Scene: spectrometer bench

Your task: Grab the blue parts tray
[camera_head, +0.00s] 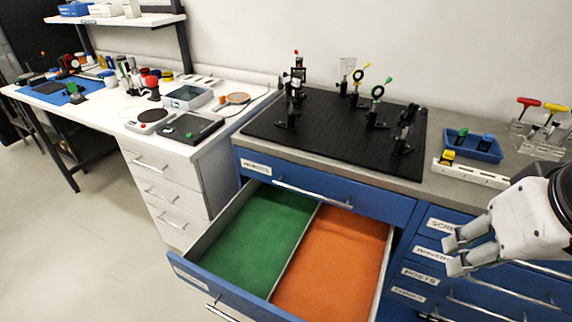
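The blue parts tray (486,153) is a small shallow tray on the grey worktop at the right, beside the black breadboard. Small dark and blue parts sit in it, and a green piece shows at its left end. My gripper (453,256) is at the right, in front of the blue drawer cabinet and lower in the picture than the tray. Its two fingers are apart with nothing seen between them. It does not touch the tray.
A white slotted rack (480,175) lies just in front of the tray. A stand of coloured-handle tools (545,130) is to its right. The black breadboard (330,125) carries optics mounts. An open drawer (247,237) with green and orange lining juts out below the worktop.

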